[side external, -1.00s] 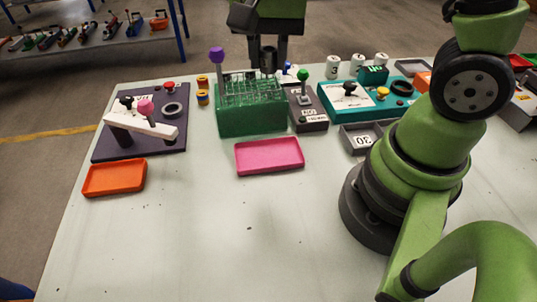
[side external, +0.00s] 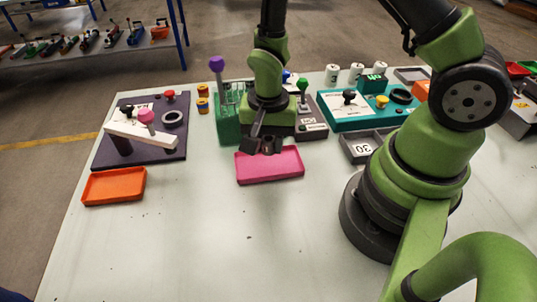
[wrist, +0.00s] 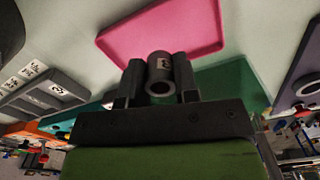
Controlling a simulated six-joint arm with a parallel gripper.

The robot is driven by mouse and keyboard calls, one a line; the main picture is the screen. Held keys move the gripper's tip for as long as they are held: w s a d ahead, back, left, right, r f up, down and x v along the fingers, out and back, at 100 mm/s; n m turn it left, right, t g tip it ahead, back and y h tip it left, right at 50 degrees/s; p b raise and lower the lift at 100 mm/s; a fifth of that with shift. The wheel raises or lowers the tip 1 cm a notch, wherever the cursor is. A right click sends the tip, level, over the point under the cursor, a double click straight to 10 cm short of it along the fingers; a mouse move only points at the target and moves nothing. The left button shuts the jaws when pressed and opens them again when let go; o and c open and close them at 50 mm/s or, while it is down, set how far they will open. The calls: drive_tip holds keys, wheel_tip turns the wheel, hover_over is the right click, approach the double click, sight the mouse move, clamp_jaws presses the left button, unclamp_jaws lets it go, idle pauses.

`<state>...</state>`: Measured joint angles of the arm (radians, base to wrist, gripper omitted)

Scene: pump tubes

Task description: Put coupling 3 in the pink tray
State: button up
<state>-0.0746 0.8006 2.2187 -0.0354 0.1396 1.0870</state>
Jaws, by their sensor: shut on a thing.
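My gripper (side external: 263,144) is shut on a dark grey hollow coupling (wrist: 160,76), which shows between the two fingers in the wrist view. The coupling has a small white label whose number I cannot read for sure. In the side view it cannot be told apart from the dark fingers. The pink tray (side external: 270,172) lies flat on the table and looks empty. My gripper is above the tray's back edge. The tray also shows in the wrist view (wrist: 160,32), beyond the fingertips.
Behind my gripper stands a green tube rack (side external: 228,125), partly hidden. An orange tray (side external: 115,186) lies to the left, below a dark board (side external: 120,152) with a white lever. The front table is clear.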

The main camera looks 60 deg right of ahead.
sight(268, 166)
drive_tip(key=shift+f, duration=1.95)
drive_tip(key=shift+f, duration=0.1)
drive_tip(key=o, duration=1)
drive_tip(key=shift+c, duration=0.2)
wheel_tip(268, 166, up, 12)
drive_tip(key=shift+r, duration=0.25)
drive_tip(key=s+r+n+t+y, duration=0.1)
drive_tip(key=s+r+n+t, duration=0.2)
drive_tip(key=r, duration=0.6)
drive_tip(key=s+r+n+t+y, duration=0.1)
drive_tip(key=s+r+n+t, duration=0.3)
drive_tip(key=s+r, duration=0.3)
drive_tip(key=shift+s+a+r+n, duration=0.4)
drive_tip(key=shift+r+n, duration=0.1)
drive_tip(key=shift+r, duration=0.45)
